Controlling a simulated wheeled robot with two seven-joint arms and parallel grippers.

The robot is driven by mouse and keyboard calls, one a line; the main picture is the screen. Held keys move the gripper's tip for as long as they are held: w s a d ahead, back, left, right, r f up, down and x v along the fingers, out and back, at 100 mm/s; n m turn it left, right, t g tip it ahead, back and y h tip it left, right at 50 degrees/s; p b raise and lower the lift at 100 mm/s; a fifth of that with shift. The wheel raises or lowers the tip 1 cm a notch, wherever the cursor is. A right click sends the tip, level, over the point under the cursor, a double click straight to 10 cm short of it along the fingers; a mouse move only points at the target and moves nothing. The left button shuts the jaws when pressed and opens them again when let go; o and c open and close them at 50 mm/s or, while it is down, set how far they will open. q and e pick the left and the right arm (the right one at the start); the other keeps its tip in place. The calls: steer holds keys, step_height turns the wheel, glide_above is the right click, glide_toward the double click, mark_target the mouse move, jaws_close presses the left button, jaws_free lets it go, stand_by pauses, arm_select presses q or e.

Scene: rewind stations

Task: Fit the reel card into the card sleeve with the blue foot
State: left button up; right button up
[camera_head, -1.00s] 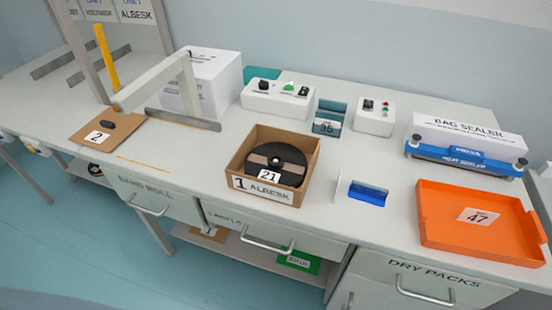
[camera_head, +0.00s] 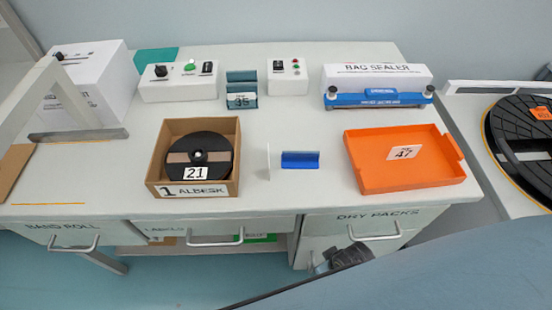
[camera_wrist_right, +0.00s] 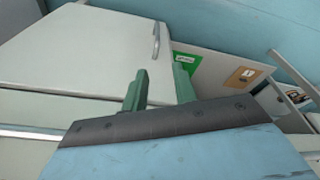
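A thin white upright plate (camera_head: 268,158) stands on the bench with a blue foot (camera_head: 300,160) to its right; I take this as the card sleeve. I cannot tell for certain which item is the reel card: a white card marked 47 (camera_head: 404,152) lies in the orange tray, and a label marked 21 (camera_head: 196,173) sits on the black reel in the cardboard box. My right gripper's two green fingers (camera_wrist_right: 160,80) show apart with nothing between them in the right wrist view, low before the drawer fronts. My left gripper is out of view.
The orange tray (camera_head: 440,178) is right of the sleeve, the cardboard box (camera_head: 164,145) left. A teal holder marked 35 (camera_head: 242,90), control boxes (camera_head: 178,86) and a blue bag sealer (camera_head: 376,99) stand behind. Another table with a large black reel (camera_head: 520,135) is far right.

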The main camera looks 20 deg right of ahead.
steer(key=w+a+r+t+y, duration=0.1)
steer(key=w+r, duration=0.1)
steer(key=r, duration=0.7)
steer(key=w+a+r, duration=0.1)
steer(key=w+r, duration=0.1)
steer(key=r, duration=0.7)
steer(key=w+a+r+g+y, duration=0.2)
steer(key=w+a+r+y, duration=0.1)
steer(key=w+a+r, duration=0.75)
steer(key=w+d+r+m+g+h, duration=0.2)
steer(key=w+d+r+m+h, duration=0.25)
steer(key=w+r, duration=0.5)
steer(key=shift+m, duration=0.45)
steer(key=f, duration=0.5)
steer(key=w+f+b, duration=0.1)
steer(key=f, duration=0.9)
steer(key=shift+w+a+b, duration=0.15)
steer(key=shift+a+b, duration=0.05)
steer(key=shift+b, duration=0.2)
